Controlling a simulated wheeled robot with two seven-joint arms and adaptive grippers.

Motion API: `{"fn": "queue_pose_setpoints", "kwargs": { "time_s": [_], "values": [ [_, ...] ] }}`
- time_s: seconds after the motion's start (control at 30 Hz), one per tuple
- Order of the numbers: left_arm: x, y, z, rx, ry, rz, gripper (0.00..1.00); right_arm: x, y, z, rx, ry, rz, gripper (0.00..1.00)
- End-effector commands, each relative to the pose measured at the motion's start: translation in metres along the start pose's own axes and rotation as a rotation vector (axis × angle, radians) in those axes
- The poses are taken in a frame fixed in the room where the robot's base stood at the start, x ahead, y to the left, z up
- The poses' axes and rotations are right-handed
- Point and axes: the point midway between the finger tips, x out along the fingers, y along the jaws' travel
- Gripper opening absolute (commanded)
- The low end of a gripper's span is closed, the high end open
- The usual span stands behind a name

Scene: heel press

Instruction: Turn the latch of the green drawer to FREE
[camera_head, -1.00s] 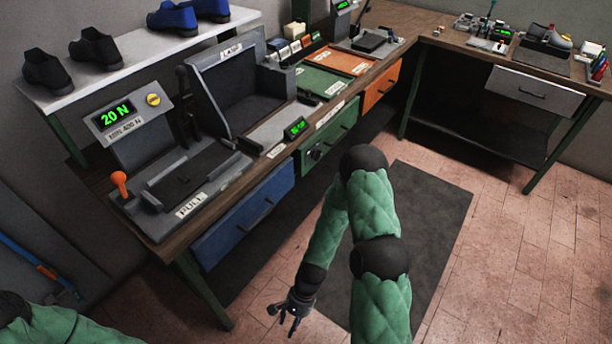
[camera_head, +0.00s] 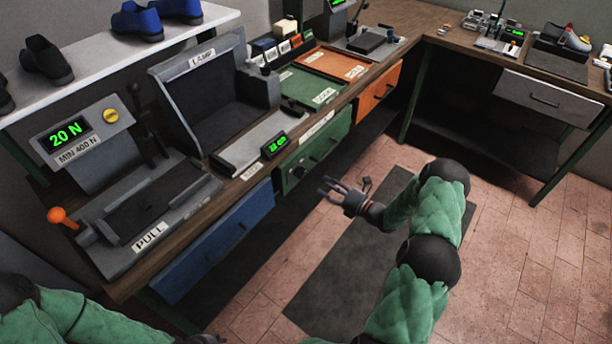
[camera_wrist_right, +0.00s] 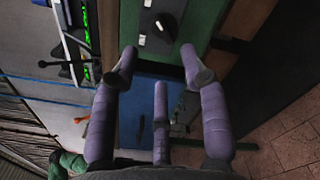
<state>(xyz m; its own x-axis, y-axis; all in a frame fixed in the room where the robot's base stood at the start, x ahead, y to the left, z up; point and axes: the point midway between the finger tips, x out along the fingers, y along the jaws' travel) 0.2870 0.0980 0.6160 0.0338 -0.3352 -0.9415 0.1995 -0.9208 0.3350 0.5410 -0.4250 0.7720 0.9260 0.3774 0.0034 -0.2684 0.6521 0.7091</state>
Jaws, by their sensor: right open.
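The green drawer (camera_head: 326,148) is closed under the bench, between the blue and orange drawers. Its dark latch knob (camera_head: 299,172) is on the left part of its front. My right gripper (camera_head: 330,187) is open and empty, in front of the drawer and apart from the latch. Its spread purple fingers (camera_wrist_right: 158,75) point towards the drawer. A bit of my left gripper (camera_head: 204,339) seems to show at the bottom edge; its fingers cannot be made out.
The blue drawer (camera_head: 222,238) is closed on the left, the orange drawer (camera_head: 379,92) on the right. A press (camera_head: 150,205) with an orange-knobbed lever stands on the bench. A small green display (camera_head: 275,144) sits at the bench edge. The floor before the drawers is clear.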

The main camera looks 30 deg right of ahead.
Motion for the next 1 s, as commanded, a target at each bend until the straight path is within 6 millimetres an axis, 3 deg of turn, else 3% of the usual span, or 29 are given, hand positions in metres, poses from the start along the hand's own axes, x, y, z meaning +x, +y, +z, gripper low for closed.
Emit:
{"fn": "queue_pose_setpoints", "kwargs": {
  "time_s": [0.5,0.7,1.0],
  "values": [
    [0.025,-0.009,-0.001,0.000,0.000,0.000,0.40,0.084,0.000,-0.004,-0.004,0.006,0.004,0.45],
    [0.028,-0.010,-0.001,0.000,0.000,0.000,0.40,0.097,0.001,-0.003,-0.002,0.006,0.001,0.45],
    [0.028,-0.010,-0.001,0.000,0.000,0.000,0.40,0.098,0.001,-0.003,-0.002,0.006,0.001,0.45]
  ]
}}
